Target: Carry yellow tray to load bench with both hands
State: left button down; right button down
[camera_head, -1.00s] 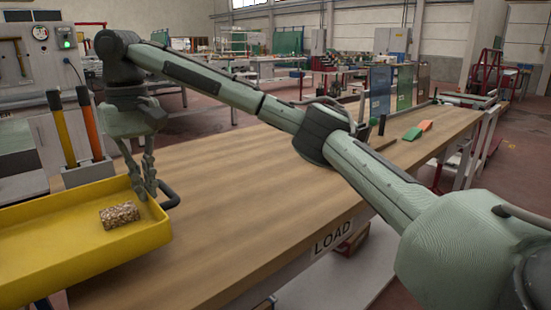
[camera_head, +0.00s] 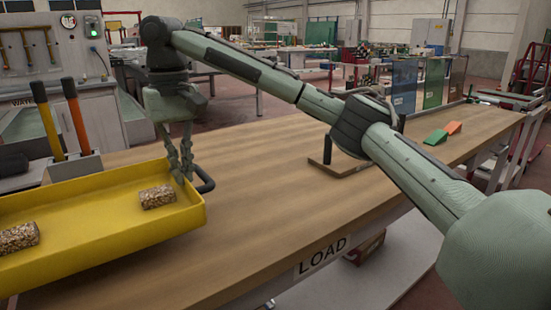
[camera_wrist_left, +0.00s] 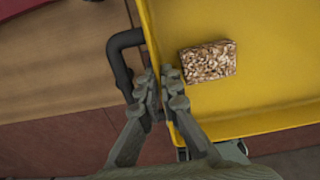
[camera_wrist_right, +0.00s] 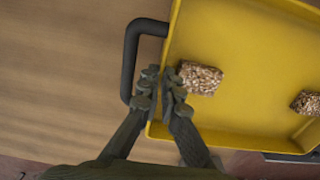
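The yellow tray (camera_head: 120,238) is in the lower left of the head view, with its right end over the left part of the wooden load bench (camera_head: 300,215), marked LOAD. I cannot tell whether it touches the bench. Two speckled brown blocks (camera_head: 157,196) lie in it. My right gripper (camera_head: 183,172) is shut on the tray's right end wall beside the black handle (camera_head: 205,181), one finger on each side of the wall. My left gripper (camera_wrist_left: 160,88), outside the head view, is shut on the opposite end wall beside its dark handle (camera_wrist_left: 119,60).
A rack with yellow (camera_head: 46,118) and orange (camera_head: 76,117) handles stands behind the tray. A small stand (camera_head: 335,162), a green wedge (camera_head: 436,137) and an orange wedge (camera_head: 453,128) are farther along the bench. The bench middle is clear.

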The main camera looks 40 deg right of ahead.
aim_at(242, 199)
jog(key=l, duration=1.4)
